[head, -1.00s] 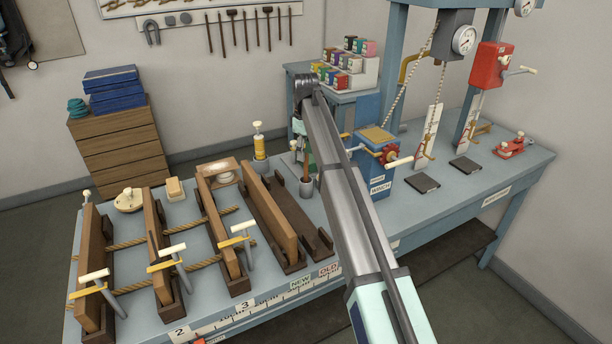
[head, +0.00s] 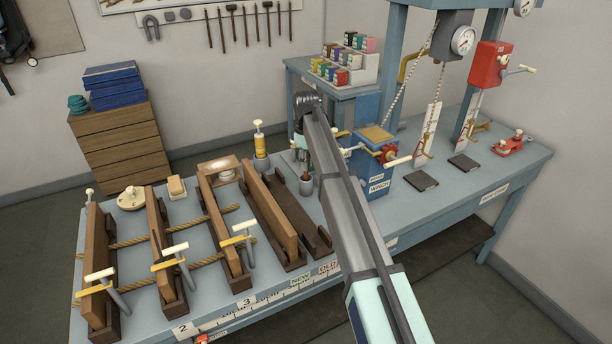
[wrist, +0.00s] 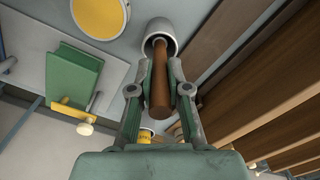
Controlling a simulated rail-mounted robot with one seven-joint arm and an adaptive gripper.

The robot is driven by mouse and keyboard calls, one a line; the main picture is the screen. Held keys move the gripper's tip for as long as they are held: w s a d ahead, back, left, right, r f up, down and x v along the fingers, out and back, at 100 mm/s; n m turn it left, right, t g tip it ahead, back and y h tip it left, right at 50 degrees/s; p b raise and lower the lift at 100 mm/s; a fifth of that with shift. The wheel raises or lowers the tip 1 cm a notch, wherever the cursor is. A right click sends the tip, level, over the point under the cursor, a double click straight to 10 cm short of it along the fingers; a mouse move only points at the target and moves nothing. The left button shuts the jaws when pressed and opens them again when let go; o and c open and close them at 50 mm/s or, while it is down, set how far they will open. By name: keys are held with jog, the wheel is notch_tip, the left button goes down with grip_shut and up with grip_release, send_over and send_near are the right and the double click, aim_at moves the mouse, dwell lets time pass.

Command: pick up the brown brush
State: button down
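The brown brush (wrist: 160,82) stands handle-out in a grey-white cup (wrist: 160,31), its lower end hidden inside. In the head view the cup (head: 306,186) stands on the blue-grey bench, just past the dark wooden boards, with a little of the brush (head: 305,176) showing above its rim. My gripper (wrist: 161,64) has one finger on each side of the handle, close above the cup. The fingers look pressed against the handle, and its free end points back toward my palm. In the head view my arm partly hides the gripper.
A yellow bottle (head: 259,142) stands in another cup to the left. The blue winch box (head: 371,178) is close on the right. Wooden boards (head: 272,215) lie to the left and front. A green block (wrist: 75,76) is near my gripper. Bare bench (head: 400,215) shows in front of the winch.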

jog(key=shift+r, duration=0.1)
notch_tip(320, 180, up, 20)
jog(key=b, duration=0.5)
dwell(2.0)
